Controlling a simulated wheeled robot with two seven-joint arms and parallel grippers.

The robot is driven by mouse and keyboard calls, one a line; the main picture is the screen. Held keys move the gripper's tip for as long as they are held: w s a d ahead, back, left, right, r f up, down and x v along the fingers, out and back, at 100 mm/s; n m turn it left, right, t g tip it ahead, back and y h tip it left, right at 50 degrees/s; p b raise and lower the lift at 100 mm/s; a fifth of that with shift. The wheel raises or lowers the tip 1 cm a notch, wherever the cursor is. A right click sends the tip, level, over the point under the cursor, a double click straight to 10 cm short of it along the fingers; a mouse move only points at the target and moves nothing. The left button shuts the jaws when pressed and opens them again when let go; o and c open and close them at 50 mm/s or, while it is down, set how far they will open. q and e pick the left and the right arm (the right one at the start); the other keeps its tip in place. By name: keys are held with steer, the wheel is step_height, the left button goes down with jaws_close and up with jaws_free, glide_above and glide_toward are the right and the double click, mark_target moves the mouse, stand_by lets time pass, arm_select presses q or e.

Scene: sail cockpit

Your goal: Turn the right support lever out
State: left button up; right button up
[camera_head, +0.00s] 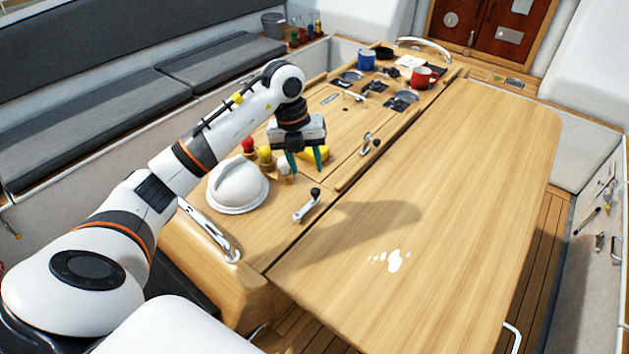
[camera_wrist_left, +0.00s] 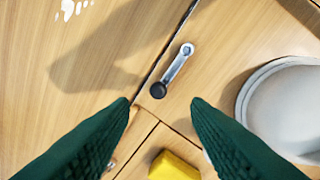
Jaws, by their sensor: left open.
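A silver lever with a black knob (camera_head: 306,206) is on the wooden cockpit table, beside the long seam. It also shows in the left wrist view (camera_wrist_left: 174,68), its knob toward the gripper. A second lever (camera_head: 370,144) sits farther back along the same seam, and a third (camera_head: 355,96) lies beyond it. The pictures do not show which is the right support lever. My left gripper (camera_head: 306,161) is open and empty above the table, behind the nearest lever. In the left wrist view its green fingers (camera_wrist_left: 160,103) are apart, with the knob just beyond them. My right gripper is not visible.
A white dome (camera_head: 238,183) and several small coloured-top pieces (camera_head: 265,156) stand left of the lever. A yellow block (camera_head: 314,153) lies near the fingers. Blue (camera_head: 366,60) and red (camera_head: 420,78) mugs stand at the back. The right table leaf (camera_head: 460,170) is mostly clear.

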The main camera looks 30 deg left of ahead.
mark_target(314, 189)
arm_select(q)
steer(key=x, duration=0.2)
steer(key=p+x, duration=0.1)
steer(key=x, duration=0.1)
steer(key=p+x, duration=0.1)
steer(key=x, duration=0.1)
steer(key=shift+w+d+f, duration=0.1)
steer(key=shift+w+f, duration=0.15)
steer(key=shift+w, duration=0.05)
steer(key=shift+x, duration=0.85)
steer(key=shift+s, duration=0.1)
jaws_close()
